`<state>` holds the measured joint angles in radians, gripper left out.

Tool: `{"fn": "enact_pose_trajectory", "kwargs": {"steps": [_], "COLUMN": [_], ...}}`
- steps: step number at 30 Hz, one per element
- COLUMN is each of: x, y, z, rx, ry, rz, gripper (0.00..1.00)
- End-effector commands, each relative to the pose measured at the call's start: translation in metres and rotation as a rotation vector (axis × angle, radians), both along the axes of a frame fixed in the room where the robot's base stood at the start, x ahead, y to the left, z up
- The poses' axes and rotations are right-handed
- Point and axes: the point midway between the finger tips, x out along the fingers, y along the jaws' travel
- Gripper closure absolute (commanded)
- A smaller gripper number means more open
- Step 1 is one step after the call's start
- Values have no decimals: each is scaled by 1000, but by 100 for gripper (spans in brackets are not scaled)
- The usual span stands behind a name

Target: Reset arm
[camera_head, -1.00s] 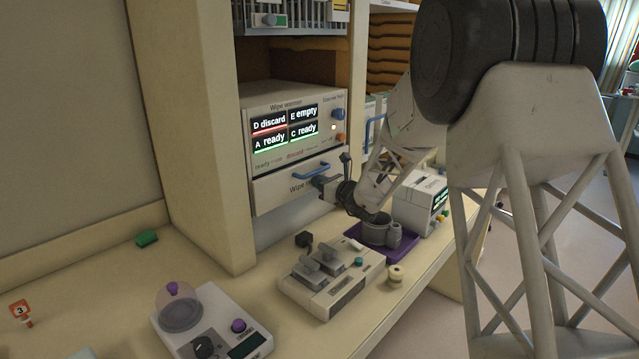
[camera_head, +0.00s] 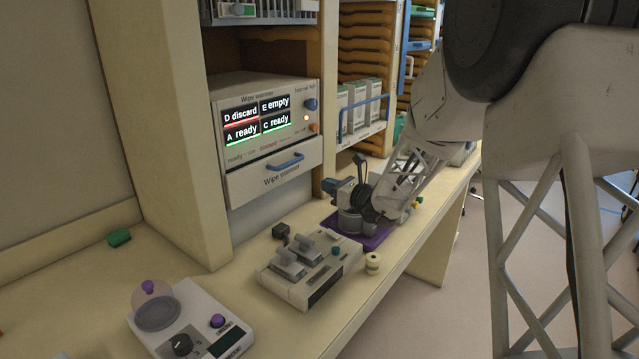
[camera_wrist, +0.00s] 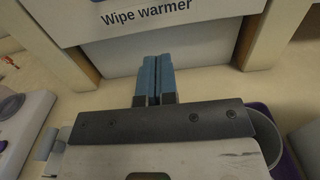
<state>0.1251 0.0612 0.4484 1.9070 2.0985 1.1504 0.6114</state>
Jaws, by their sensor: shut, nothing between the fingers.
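My gripper (camera_wrist: 154,82) shows in the wrist view with its two blue fingers side by side, closed together with nothing between them. It points toward the front of the wipe warmer (camera_wrist: 200,12), below the drawer label. In the head view my gripper (camera_head: 328,186) is small and sits in front of the shelf upright, right of the wipe warmer (camera_head: 265,120). The warmer's drawer with a blue handle (camera_head: 286,161) looks shut. My wrist is above the purple tray (camera_head: 372,240) and partly hides what stands there.
A grey device with levers (camera_head: 309,268) and a small cream spool (camera_head: 373,262) stand near the bench's front edge. A white scale-like device (camera_head: 190,318) and a green block (camera_head: 119,237) are at the left. Shelves with boxes (camera_head: 360,105) stand behind my arm.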

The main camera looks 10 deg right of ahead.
Motion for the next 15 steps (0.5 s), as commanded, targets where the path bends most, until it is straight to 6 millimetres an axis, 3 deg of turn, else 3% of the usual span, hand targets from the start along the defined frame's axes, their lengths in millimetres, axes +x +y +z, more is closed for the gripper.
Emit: {"fn": "enact_pose_trajectory", "kwargs": {"steps": [15], "x": [-5], "y": [-4], "z": [1], "rx": [-1], "ry": [-1], "rz": [1], "gripper": [100]}}
